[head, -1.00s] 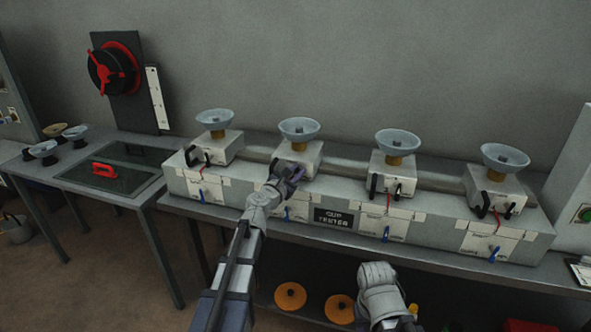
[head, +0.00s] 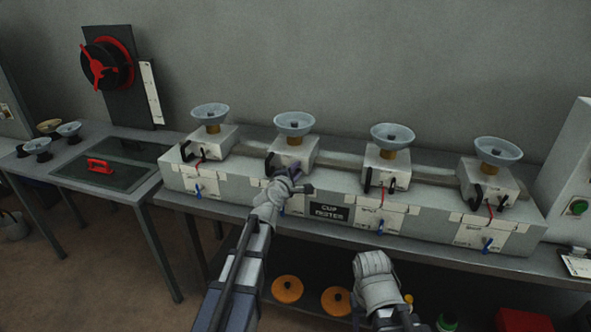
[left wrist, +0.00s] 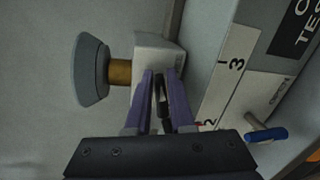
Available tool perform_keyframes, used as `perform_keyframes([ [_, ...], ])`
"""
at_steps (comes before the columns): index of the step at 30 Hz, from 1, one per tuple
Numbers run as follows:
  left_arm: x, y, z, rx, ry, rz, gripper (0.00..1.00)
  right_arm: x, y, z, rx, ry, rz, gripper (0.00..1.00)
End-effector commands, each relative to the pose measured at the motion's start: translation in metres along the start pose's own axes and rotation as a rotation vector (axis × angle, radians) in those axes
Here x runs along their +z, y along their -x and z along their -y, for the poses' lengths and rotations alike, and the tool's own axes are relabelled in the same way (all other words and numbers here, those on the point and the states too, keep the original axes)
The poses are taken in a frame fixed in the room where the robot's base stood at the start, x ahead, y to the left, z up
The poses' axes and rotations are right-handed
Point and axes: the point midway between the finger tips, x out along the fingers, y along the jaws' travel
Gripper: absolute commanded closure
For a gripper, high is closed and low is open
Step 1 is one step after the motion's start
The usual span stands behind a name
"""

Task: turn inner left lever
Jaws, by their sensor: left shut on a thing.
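The cup tester (head: 240,192) is a long pale box with several white blocks, each carrying a grey-blue cup. My left gripper (head: 291,172) is at the front of the inner left block (head: 290,152). In the left wrist view its purple fingers (left wrist: 160,80) are closed on a black lever (left wrist: 162,98) on the white block (left wrist: 158,48). In the head view the gripper hides most of that lever. A blue switch lever (left wrist: 266,134) sticks out of the lower panel, apart from the fingers. My right arm's wrist (head: 375,278) is in front of the bench; its fingers cannot be made out.
Neighbouring blocks (head: 386,168) with black levers stand at either side. A side table (head: 105,220) with a dark glass plate and red handle is at the left. Orange discs (head: 287,289) lie on the shelf below. The space before the bench is open.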

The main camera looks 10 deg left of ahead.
Motion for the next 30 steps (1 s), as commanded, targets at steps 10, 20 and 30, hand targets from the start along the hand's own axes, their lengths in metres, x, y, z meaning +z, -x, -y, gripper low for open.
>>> perform_keyframes([
  [10, 0.0006, -0.0005, 0.0053, -0.003, -0.192, -0.036, 1.0, -0.0002, -0.003, 0.0003, 0.0, 0.0, 0.0, 0.5],
  [20, 0.0002, -0.0007, 0.0063, -0.005, -0.259, -0.049, 1.0, -0.0002, -0.0037, 0.0004, 0.0, 0.0, 0.0, 0.5],
  [30, 0.0001, -0.0007, 0.0063, -0.005, -0.264, -0.05, 1.0, -0.0002, -0.0037, 0.0004, 0.0, 0.0, 0.0, 0.5],
])
